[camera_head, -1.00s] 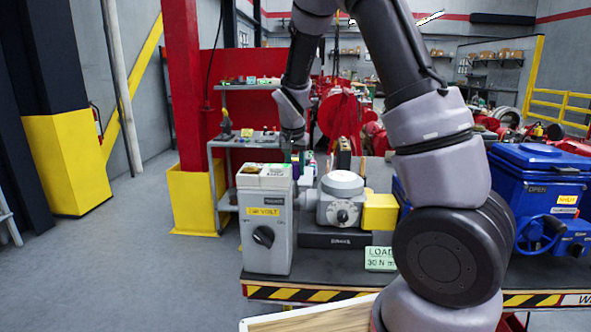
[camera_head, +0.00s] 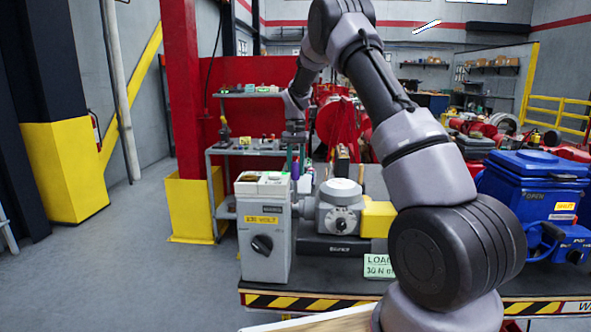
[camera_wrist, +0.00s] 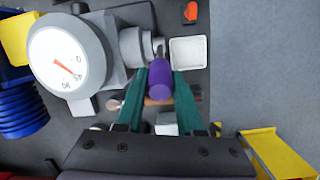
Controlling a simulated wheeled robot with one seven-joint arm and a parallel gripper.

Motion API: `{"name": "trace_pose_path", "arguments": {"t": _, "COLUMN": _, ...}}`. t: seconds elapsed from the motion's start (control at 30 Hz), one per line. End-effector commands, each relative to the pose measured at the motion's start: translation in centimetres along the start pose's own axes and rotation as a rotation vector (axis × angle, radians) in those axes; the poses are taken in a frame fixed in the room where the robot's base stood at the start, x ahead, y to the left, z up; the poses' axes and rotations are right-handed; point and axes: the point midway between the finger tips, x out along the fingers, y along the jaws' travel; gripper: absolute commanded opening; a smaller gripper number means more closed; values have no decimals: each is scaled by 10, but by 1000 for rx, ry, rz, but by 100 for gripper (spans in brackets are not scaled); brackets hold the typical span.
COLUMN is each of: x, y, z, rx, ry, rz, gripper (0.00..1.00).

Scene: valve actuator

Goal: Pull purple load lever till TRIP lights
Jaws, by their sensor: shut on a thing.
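The purple lever handle (camera_wrist: 161,78) stands between the green fingers of my gripper (camera_wrist: 160,92) in the wrist view, and the gripper is shut on it. In the head view my gripper (camera_head: 294,148) reaches down behind the grey control box (camera_head: 265,228), where the purple handle (camera_head: 295,169) shows small. The round dial (camera_wrist: 58,58) beside the lever has a red needle pointing near 45. It tops the grey actuator (camera_head: 340,212) in the head view. I cannot make out a TRIP light.
A yellow block (camera_head: 377,218) adjoins the actuator, and a green LOAD sign (camera_head: 377,265) stands in front. A blue machine (camera_head: 535,205) is on the bench's right. A grey shelf cart (camera_head: 245,150) stands behind. Open floor lies to the left.

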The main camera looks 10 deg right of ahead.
Motion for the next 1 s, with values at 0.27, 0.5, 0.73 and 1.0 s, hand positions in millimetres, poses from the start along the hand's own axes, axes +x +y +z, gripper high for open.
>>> {"name": "trace_pose_path", "arguments": {"t": 0.27, "x": 0, "y": -1, "z": -5, "rx": -2, "ry": -25, "rz": 6, "gripper": 0}}
{"name": "trace_pose_path", "arguments": {"t": 0.5, "x": 0, "y": -1, "z": -4, "rx": -2, "ry": -24, "rz": 6, "gripper": 0}}
{"name": "trace_pose_path", "arguments": {"t": 0.73, "x": 0, "y": -1, "z": -4, "rx": -1, "ry": -24, "rz": 6, "gripper": 66}}
{"name": "trace_pose_path", "arguments": {"t": 1.0, "x": -4, "y": -1, "z": -4, "rx": -1, "ry": -24, "rz": 6, "gripper": 66}}
